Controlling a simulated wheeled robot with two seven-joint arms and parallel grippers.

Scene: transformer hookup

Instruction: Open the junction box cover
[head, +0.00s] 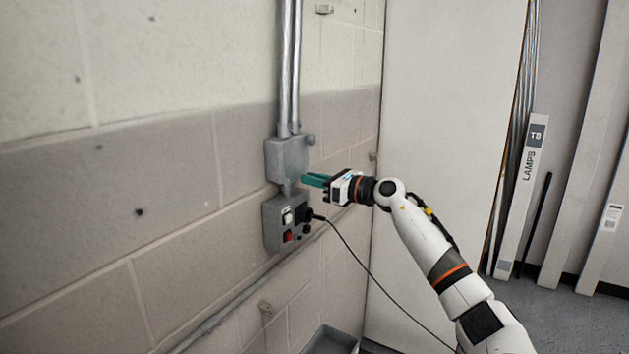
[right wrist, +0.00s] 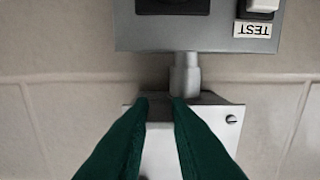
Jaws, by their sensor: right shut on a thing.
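The grey junction box (head: 283,160) is mounted on the block wall, under two vertical metal conduits in the head view. In the right wrist view its cover (right wrist: 218,115) is a light grey plate with a screw in one corner. My right gripper (head: 306,181) reaches in from the right, its green fingers at the box's lower right side. In the right wrist view the fingers (right wrist: 160,103) stand either side of the cover's edge with a small gap between them, shut on it. The exact contact is hidden by the fingers. My left gripper is not in view.
A grey control box (head: 270,222) with a black plug, cord and red switch sits just below, joined by a short conduit; a TEST label (right wrist: 259,29) shows on it. A grey tray (head: 331,341) is at the bottom. Long boxes (head: 524,185) lean at right.

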